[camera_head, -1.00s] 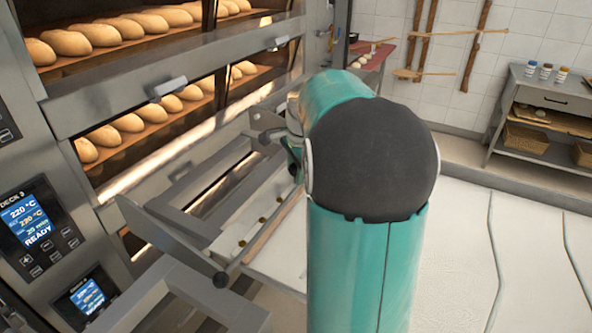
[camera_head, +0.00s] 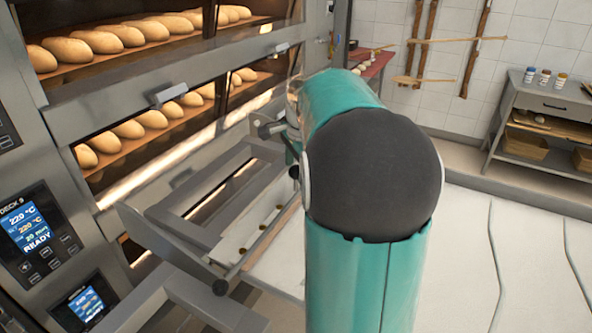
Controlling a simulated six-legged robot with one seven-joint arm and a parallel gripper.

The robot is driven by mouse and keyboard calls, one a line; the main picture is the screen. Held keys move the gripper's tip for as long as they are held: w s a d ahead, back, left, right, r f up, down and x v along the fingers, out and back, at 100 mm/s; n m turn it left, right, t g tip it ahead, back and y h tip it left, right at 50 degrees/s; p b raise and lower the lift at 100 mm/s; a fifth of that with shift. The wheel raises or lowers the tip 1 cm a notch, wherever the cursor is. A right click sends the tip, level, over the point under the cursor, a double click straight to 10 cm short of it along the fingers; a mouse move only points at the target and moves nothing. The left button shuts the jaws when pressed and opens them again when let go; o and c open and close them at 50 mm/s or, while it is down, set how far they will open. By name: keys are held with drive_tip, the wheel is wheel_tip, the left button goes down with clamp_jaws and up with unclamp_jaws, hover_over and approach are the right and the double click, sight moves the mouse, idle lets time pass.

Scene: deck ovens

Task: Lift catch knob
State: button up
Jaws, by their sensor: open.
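My teal arm with its dark round joint fills the middle of the view and hides much of what lies behind it. My gripper (camera_head: 280,146) shows only in part, small and dark, just left of the arm beside the metal loader frame. It looks open, with nothing seen between its fingers. I cannot clearly make out the catch knob near it; small dark parts there blend with the frame.
The deck oven (camera_head: 165,93) with loaves stands at left, its lit displays (camera_head: 32,228) near its edge. The metal loader frame (camera_head: 165,240) juts out in front of it. A shelf unit (camera_head: 550,103) stands at the far right.

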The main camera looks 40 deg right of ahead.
wheel_tip(320, 180, up, 12)
drive_tip(key=s, duration=0.2)
drive_tip(key=shift+s+a, duration=0.15)
drive_tip(key=shift+a, duration=0.15)
drive_tip(key=s+a+f+n+t, duration=0.1)
drive_tip(key=s+a+n, duration=0.1)
drive_tip(key=a+n, duration=0.5)
drive_tip(key=s+a+f+n+t, duration=0.1)
drive_tip(key=s+a+n, duration=0.15)
drive_tip(key=a, duration=0.85)
drive_tip(key=s+a+f+n+t, duration=0.1)
drive_tip(key=s+a+f+n, duration=0.8)
drive_tip(key=a+n, duration=0.2)
drive_tip(key=shift+s+a+f+y, duration=0.2)
drive_tip(key=shift+a+y, duration=0.1)
drive_tip(key=shift+a, duration=0.45)
